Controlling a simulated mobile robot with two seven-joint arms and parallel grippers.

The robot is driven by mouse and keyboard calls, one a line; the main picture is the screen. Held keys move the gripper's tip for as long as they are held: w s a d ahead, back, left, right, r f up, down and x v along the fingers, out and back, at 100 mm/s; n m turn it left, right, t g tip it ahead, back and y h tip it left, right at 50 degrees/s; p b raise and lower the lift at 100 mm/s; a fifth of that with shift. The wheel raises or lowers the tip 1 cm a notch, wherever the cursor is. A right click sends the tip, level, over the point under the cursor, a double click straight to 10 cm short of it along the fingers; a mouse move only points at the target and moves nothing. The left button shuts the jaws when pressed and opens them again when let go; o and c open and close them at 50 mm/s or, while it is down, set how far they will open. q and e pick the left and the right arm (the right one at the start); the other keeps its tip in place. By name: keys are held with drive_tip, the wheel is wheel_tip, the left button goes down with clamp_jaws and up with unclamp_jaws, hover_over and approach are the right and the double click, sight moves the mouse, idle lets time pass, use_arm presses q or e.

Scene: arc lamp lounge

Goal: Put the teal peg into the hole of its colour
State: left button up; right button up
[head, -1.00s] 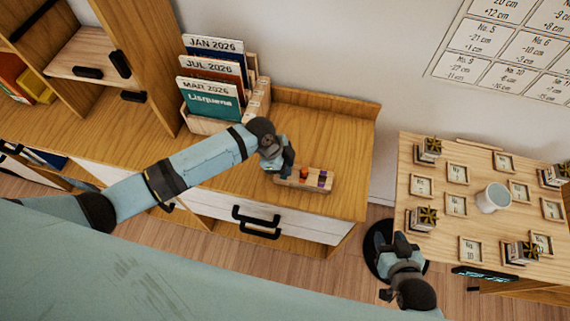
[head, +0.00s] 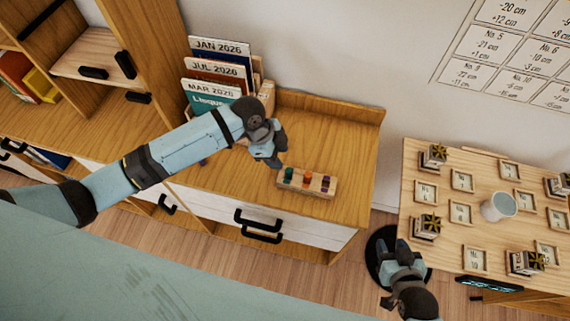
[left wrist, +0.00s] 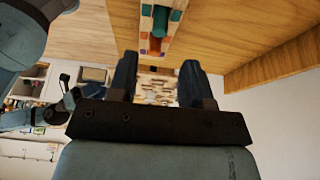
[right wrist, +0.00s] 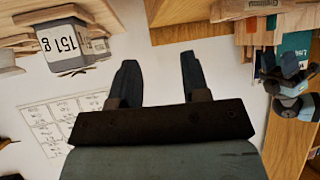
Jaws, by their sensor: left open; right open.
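The wooden peg board (head: 318,190) lies on the cabinet top near its front right. The teal peg (head: 289,175) is at the board's left end, and it also shows in the left wrist view (left wrist: 160,20). Its depth in the hole cannot be told. Orange (head: 308,177) and purple (head: 325,184) pieces are farther right on the board. My left gripper (head: 273,162) is open and empty, just left of and behind the board's teal end, apart from the peg. My right gripper (head: 403,248) is open and empty, low in front of the side table.
A file holder with dated folders (head: 215,72) stands behind my left arm. A small purple thing (head: 203,162) partly shows below that arm. The side table (head: 436,258) carries trays, weights and a white cup (head: 497,206). The cabinet top right of the board is clear.

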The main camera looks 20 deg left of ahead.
use_arm(q)
drive_tip(key=s+a+f+n+t, duration=0.2)
drive_tip(key=s+a+n+t, duration=0.1)
drive_tip(key=s+n+t, duration=0.2)
drive_tip(key=s+a+f+n+t+y, duration=0.1)
drive_tip(key=s+a+f+n+t, duration=0.2)
drive_tip(key=s+n+t, duration=0.3)
drive_tip(key=s+a+n, duration=0.1)
drive_tip(key=s+n, duration=0.3)
drive_tip(key=shift+s+f, duration=0.15)
